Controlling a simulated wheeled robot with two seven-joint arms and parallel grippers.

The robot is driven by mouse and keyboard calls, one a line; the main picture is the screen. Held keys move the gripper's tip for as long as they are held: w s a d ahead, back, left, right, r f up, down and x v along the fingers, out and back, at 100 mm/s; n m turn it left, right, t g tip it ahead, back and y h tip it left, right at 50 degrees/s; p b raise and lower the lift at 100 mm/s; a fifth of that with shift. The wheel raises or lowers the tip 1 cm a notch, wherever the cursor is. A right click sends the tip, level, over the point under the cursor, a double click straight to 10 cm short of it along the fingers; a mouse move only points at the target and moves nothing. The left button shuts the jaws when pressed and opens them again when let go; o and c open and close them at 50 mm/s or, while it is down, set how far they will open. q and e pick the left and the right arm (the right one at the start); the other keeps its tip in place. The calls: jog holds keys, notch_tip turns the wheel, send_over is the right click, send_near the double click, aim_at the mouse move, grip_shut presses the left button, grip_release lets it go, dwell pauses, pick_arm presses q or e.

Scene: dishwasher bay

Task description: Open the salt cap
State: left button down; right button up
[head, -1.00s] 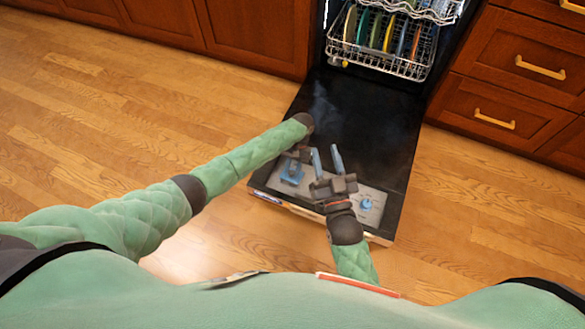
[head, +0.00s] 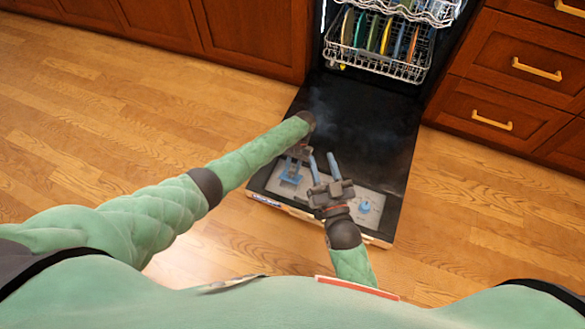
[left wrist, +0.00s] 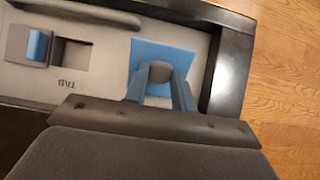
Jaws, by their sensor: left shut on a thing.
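The salt cap, a blue square lid (left wrist: 150,54) with a grey round knob (left wrist: 159,72), is in the grey panel of the lowered dishwasher door. In the head view the blue lid (head: 290,181) is small and partly covered. My left gripper (head: 291,176) reaches down onto it; in the left wrist view its blue fingers (left wrist: 160,85) are shut on the knob from both sides. I cannot tell whether the lid is lifted at an edge. My right gripper (head: 323,160) is open and empty above the panel, fingers pointing toward the dishwasher.
The dishwasher door (head: 365,130) lies open. The panel also has a blue latch (head: 365,206), beside the word TAB in the wrist view (left wrist: 37,46). A rack (head: 375,55) with several plates is at the back. Drawers (head: 500,110) stand right; floor is free left.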

jog(key=shift+a+f, duration=0.1)
jog(key=shift+f, duration=0.15)
jog(key=c, duration=0.6)
jog(key=a+f+n+g, duration=0.1)
jog(key=f+n, duration=0.1)
jog(key=w+a+f+n+g, duration=0.1)
jog(key=a+f+n, duration=0.1)
jog(key=w+a+f+n+g, duration=0.1)
jog(key=a+f, duration=0.1)
jog(key=shift+w+a+f+n, duration=0.1)
jog(key=shift+w+f+n, duration=0.1)
jog(key=shift+n, duration=0.2)
grip_shut()
jog(key=w+a+f+n+g+h, duration=0.1)
jog(key=a+f+n+g+h, duration=0.25)
jog(key=f+n, duration=0.65)
jog(key=w+a+f+n+g+h, duration=0.2)
jog(key=a+f+n+g, duration=0.3)
jog(key=f+n, duration=0.45)
jog(key=w+d+f+n+h, duration=0.1)
jog(key=f, duration=0.2)
jog(key=w+d+f+n+g+h, duration=0.1)
jog(key=w+f+n, duration=0.1)
jog(key=f, duration=0.1)
jog(key=w+d+f+n+h, duration=0.1)
jog(key=w+f, duration=0.1)
jog(key=f, duration=0.1)
jog(key=shift+w+f+n, duration=0.2)
jog(key=shift+f+n, duration=0.15)
